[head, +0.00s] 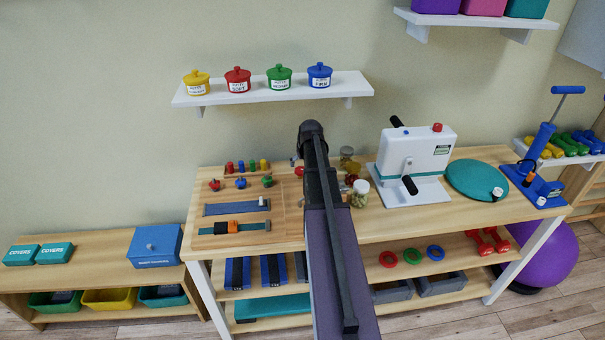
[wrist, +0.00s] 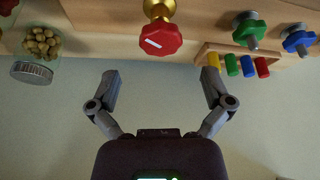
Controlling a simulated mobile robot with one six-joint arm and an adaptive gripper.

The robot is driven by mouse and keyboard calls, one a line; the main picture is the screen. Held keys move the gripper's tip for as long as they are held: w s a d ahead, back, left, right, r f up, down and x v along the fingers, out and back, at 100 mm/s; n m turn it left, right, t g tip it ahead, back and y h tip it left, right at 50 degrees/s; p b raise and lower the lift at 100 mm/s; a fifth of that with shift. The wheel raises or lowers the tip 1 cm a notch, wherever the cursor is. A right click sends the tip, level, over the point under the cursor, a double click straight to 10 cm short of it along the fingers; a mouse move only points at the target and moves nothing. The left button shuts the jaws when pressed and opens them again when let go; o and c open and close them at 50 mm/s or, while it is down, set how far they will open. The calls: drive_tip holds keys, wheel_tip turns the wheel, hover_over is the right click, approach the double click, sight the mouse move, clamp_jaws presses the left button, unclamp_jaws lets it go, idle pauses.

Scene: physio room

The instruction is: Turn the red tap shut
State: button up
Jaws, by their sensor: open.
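The red tap (wrist: 161,38) shows at the top middle of the wrist view, a faceted red handle with a white mark on a brass stem. In the head view a small red part of it (head: 299,171) shows just left of my arm. The rest is hidden there. My gripper (wrist: 161,76) is open and empty in the wrist view. Its two fingers are spread to either side of the tap's line, with the handle beyond the tips and apart from them. In the head view my arm hides most of the gripper.
Pegs (wrist: 247,66), a green knob (wrist: 249,29) and a blue knob (wrist: 298,38) stand to one side of the tap. A glass jar (wrist: 38,48) stands on the other. A white press (head: 415,152) is farther right. A shelf with lidded pots (head: 279,78) hangs above.

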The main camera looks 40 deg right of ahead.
sight(301, 169)
drive_tip(key=shift+b+x, duration=1.95)
drive_tip(key=shift+x, duration=0.5)
drive_tip(key=c, duration=1.1)
drive_tip(key=shift+d, duration=0.15)
drive_tip(key=shift+c, duration=0.2)
